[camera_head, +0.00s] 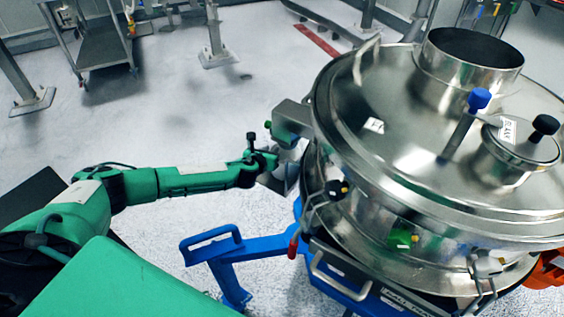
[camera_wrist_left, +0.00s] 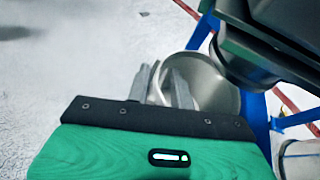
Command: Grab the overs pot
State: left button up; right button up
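The overs pot is a round steel pot, seen from above in the left wrist view (camera_wrist_left: 215,85). In the head view only part of the pot (camera_head: 281,178) shows, below the sifter's side outlet (camera_head: 293,119). In the left wrist view my left gripper (camera_wrist_left: 162,86) has its two grey fingers apart at the pot's near side. A thin curved light strip, seemingly the pot's handle (camera_wrist_left: 154,88), shows between the fingers; I see no clear grip on it. In the head view the left gripper (camera_head: 264,160) is beside the pot. My right gripper is not in view.
The large steel sifter (camera_head: 380,130) fills the right side, with clamps around its rim. A blue frame with a handle (camera_head: 212,244) stands below it, near my left forearm. The floor (camera_head: 170,115) behind the arm is clear. A trolley (camera_head: 103,47) stands at the back left.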

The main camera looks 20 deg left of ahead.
pick_arm(q)
grip_shut()
